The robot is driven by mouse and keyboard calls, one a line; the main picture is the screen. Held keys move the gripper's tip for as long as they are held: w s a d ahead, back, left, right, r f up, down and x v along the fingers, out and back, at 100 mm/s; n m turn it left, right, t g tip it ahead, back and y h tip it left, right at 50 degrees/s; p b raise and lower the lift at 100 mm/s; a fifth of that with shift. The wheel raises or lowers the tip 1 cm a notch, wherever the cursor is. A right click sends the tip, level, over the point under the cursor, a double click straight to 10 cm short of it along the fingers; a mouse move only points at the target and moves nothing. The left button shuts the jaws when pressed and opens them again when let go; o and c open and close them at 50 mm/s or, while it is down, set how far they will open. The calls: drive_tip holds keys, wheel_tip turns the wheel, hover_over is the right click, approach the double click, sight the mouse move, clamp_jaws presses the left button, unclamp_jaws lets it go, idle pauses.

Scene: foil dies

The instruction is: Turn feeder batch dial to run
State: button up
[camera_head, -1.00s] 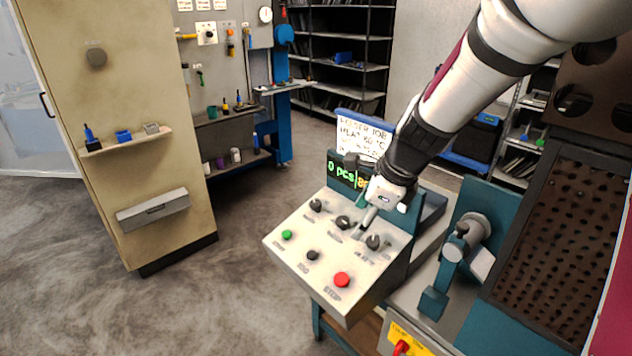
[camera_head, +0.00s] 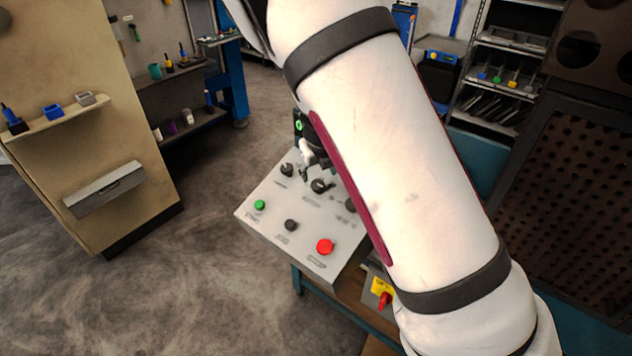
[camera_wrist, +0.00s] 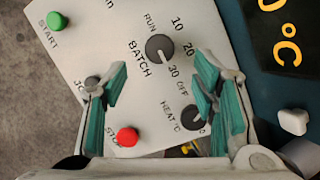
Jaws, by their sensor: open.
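The feeder batch dial is a black knob marked BATCH (camera_wrist: 159,47) on the cream control panel (camera_wrist: 100,45), with RUN, 10, 20 and 30 printed around it. In the head view it is the middle dial (camera_head: 319,185) of the panel's top row. Its exact pointer setting is too small to tell. My gripper (camera_wrist: 160,68) is open and empty, its teal-padded fingers spread either side of the dial's column in the wrist view, apart from the dial. In the head view my gripper (camera_head: 306,168) is close to the dial, mostly hidden by my arm.
A black HEAT dial (camera_wrist: 192,118), red STOP button (camera_wrist: 127,137), green START button (camera_wrist: 56,20) and black button (camera_head: 291,225) share the panel. A dark display (camera_wrist: 285,40) with orange characters adjoins it. A perforated machine panel (camera_head: 560,210) stands right. Floor left is open.

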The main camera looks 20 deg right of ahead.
sight(317, 183)
drive_tip(key=x, duration=0.8)
drive_tip(key=c, duration=1.2)
